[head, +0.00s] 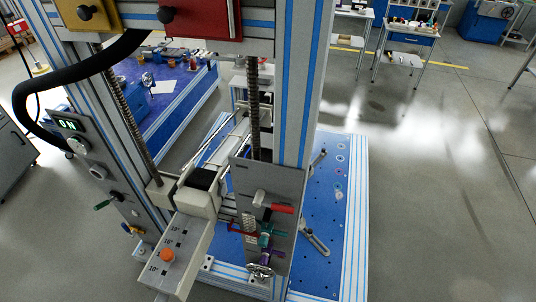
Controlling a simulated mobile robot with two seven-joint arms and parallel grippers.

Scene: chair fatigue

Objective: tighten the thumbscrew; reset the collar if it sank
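A grey upright plate (285,186) stands at the front of the test frame, right of centre. It carries a scale strip, a pale knob (260,198), a red handle (283,209), green and teal fittings (266,240) and a small purple part. A shiny metal knob (260,271) sits at its lower end. I cannot tell for certain which fitting is the thumbscrew or the collar, or whether a collar has sunk. Neither of my grippers is in view.
A pale beige box (180,250) with an orange knob (167,255) juts toward me. A panel (85,150) with a green lit display reading ON stands left, with a black hose above it. The blue perforated base (340,215) lies behind right. Open floor extends right.

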